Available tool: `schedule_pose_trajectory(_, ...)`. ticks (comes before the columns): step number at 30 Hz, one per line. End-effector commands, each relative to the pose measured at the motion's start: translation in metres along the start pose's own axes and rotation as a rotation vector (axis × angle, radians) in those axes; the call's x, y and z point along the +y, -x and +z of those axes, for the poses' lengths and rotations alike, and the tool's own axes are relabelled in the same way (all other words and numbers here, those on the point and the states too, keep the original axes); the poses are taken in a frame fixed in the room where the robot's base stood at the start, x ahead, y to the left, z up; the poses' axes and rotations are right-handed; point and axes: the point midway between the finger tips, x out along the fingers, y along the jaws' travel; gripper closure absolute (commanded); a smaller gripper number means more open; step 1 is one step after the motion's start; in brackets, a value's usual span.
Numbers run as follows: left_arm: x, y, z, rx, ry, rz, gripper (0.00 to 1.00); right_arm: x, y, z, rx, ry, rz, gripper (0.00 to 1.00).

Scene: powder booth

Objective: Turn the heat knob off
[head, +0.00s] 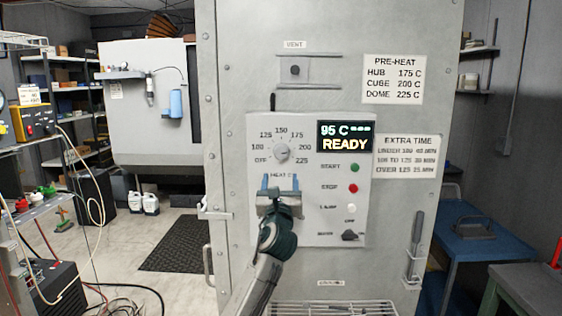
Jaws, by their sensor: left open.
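The heat knob (282,153) is a small round grey knob on the oven's control panel (310,225). A dial scale surrounds it, with OFF at the lower left and numbers from 100 to 225 running clockwise. The knob's pointer is too small to read surely. My left gripper (280,184) is open and empty just below the knob, its two blue-tipped fingers apart in front of the HEAT label, which they partly cover. It does not appear to be around the knob. My right gripper is not in view.
The display (345,136) reads 95 C and READY. Green START (354,168), red STOP (353,188) and white LAMP buttons sit right of my gripper, with a black switch (350,236) below. A vent slider (295,69) is above. A wire rack (330,308) juts out at the bottom.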

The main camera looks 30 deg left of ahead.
Motion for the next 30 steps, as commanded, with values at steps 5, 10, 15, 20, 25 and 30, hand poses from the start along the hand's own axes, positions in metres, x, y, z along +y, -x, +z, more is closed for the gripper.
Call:
schedule_pose_trajectory(5, 0.001, -0.018, 0.007, -0.007, -0.015, 0.005, 0.39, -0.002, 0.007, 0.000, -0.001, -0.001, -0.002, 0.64)
schedule_pose_trajectory(10, 0.001, -0.051, 0.008, -0.007, -0.013, 0.004, 0.39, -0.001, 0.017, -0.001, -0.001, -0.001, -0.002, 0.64)
schedule_pose_trajectory(15, 0.001, -0.082, 0.007, -0.005, -0.012, 0.004, 0.39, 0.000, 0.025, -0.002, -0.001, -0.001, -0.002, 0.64)
schedule_pose_trajectory(20, 0.001, -0.100, 0.005, -0.005, -0.011, 0.004, 0.39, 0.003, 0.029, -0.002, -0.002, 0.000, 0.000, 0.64)
schedule_pose_trajectory(25, 0.001, -0.108, 0.005, -0.006, -0.010, 0.003, 0.39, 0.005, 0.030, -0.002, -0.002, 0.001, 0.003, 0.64)
schedule_pose_trajectory(30, 0.001, -0.108, 0.004, -0.006, -0.010, 0.002, 0.39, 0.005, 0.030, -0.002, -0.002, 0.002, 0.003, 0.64)
